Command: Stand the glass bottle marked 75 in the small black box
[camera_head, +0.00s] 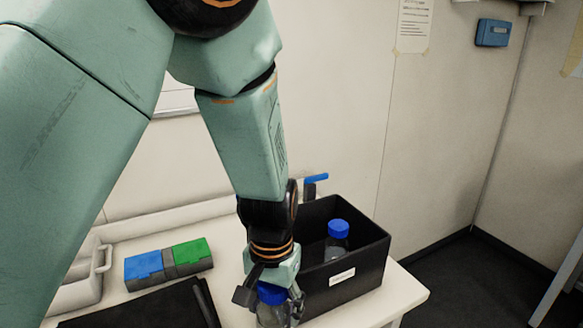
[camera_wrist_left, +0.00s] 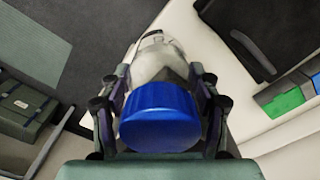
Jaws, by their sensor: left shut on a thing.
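My left gripper (camera_head: 270,290) is shut on a glass bottle (camera_head: 270,316) with a blue cap, just in front of the black box. In the left wrist view the blue cap of this bottle (camera_wrist_left: 160,117) sits between the two fingers of the gripper (camera_wrist_left: 160,110). No number can be read on it. The small black box (camera_head: 367,262) stands open on the white table, with a white label on its front wall. Another blue-capped bottle (camera_head: 337,240) stands upright inside the box. The near left part of the box is partly hidden by my left gripper. My right gripper is not in view.
A blue box and a green box (camera_head: 187,254) sit on the table to the left. A dark flat case (camera_head: 140,310) lies in front of them, beside a white tray (camera_head: 85,285). A blue-handled thing (camera_head: 316,178) stands behind the black box. The table's right edge (camera_head: 415,296) is close to the box.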

